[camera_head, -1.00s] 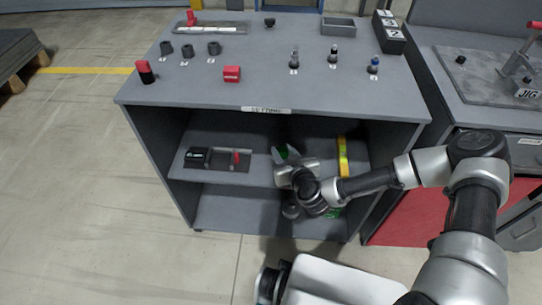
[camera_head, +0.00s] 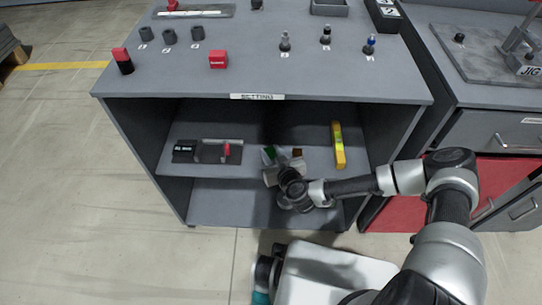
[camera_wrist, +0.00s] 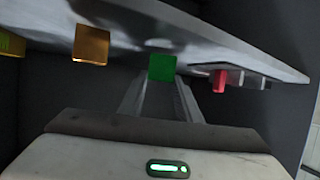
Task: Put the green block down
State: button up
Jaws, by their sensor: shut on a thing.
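The green block (camera_head: 269,153) is between the fingers of my gripper (camera_head: 274,157), inside the cabinet over its middle shelf (camera_head: 318,163). In the wrist view the green block (camera_wrist: 162,68) sits at the tips of both fingers, and the gripper (camera_wrist: 161,84) is shut on it. I cannot tell whether the block touches the shelf. In the head view the gripper body and wrist hide part of the block and the shelf edge.
A brown block (camera_head: 297,153) stands just right of the green one. A yellow level (camera_head: 339,146) lies farther right. A tool with a red part (camera_head: 227,150) lies on a dark plate to the left. The cabinet top (camera_head: 255,75) is above the gripper.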

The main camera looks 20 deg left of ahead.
jog(key=shift+f, duration=0.4)
jog(key=shift+f, duration=0.2)
jog(key=o, duration=1.2)
jog(key=shift+r, duration=0.15)
jog(key=shift+s+r, duration=0.1)
jog(key=shift+r, duration=0.1)
jog(key=p+v, duration=0.3)
jog(key=v, duration=0.8)
jog(key=shift+s+d+p, duration=0.25)
jog(key=shift+s+p, duration=0.05)
jog(key=shift+r, duration=0.1)
